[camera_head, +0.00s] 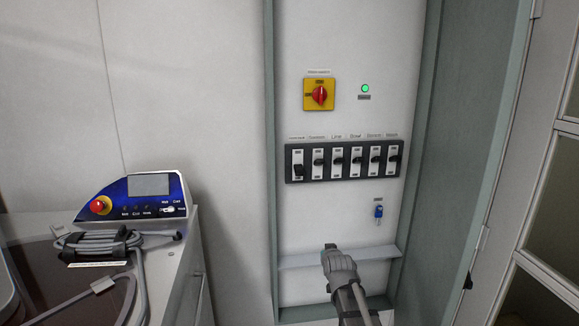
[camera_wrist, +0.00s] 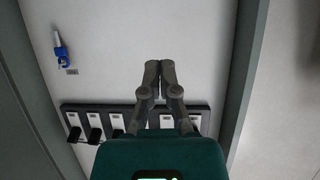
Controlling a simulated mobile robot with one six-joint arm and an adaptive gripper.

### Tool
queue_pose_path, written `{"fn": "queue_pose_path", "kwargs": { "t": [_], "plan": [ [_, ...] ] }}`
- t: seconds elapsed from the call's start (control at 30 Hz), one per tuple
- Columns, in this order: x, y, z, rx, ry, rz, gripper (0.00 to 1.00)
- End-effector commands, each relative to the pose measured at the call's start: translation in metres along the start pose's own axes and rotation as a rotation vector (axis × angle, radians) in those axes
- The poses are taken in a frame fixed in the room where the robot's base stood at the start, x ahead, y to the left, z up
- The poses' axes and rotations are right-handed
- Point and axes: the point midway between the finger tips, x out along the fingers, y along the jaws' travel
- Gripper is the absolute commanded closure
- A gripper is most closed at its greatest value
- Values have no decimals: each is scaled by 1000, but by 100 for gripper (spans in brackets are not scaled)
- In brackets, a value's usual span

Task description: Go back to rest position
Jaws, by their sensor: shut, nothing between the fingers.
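My gripper (camera_head: 329,249) is in front of the open cabinet's lower part, below the breaker row and left of the blue key. It is shut and empty. In the wrist view the fingers of my gripper (camera_wrist: 160,66) are together, with the pale back panel behind them. That view is turned over, so the breaker row (camera_wrist: 81,108) lies low in it, partly hidden by my gripper. My gripper looks apart from the breakers.
The breaker row (camera_head: 344,178) has its leftmost lever lower than the others. Above are a red-yellow rotary switch (camera_head: 320,95) and a lit green lamp (camera_head: 365,88). A blue key (camera_head: 378,212) hangs below. A ledge (camera_head: 300,261) and cabinet side walls (camera_head: 450,150) border my gripper. A console (camera_head: 135,200) stands left.

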Motion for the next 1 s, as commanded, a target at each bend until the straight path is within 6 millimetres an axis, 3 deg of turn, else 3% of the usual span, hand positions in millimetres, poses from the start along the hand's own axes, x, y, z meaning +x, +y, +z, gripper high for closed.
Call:
{"fn": "queue_pose_path", "kwargs": {
  "t": [0.37, 0.6, 0.8, 1.0],
  "plan": [
    [-80, 19, 88, 17, -478, 22, 100],
    [-146, 27, 135, 33, -780, 31, 100],
    [-202, 30, 163, 47, -1002, 35, 100],
    [-233, 30, 175, 55, -1124, 36, 100]
  ]
}}
